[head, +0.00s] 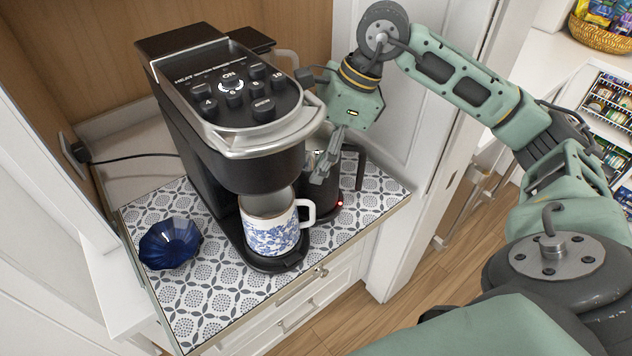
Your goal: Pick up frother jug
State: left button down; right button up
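The frother jug (324,196) is dark, with a black handle on its right side. It stands on the patterned counter just right of the coffee machine, partly hidden by the machine and by my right gripper. A small red light shows low at its front. My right gripper (322,166) reaches down from above, with its grey fingers at the jug's upper part. I cannot tell whether the fingers touch the jug or how far apart they are. My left gripper is not in view.
The coffee machine (205,120) stands close left of the jug, with a blue-and-white mug (272,232) under its spout. A dark blue bowl (170,243) sits at left on the patterned counter top (215,300). A white door frame (415,190) rises close to the right.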

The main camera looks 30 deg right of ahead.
jog(key=c, duration=0.7)
jog(key=shift+w+r, duration=0.1)
jog(key=shift+c, duration=1)
jog(key=shift+r, duration=0.1)
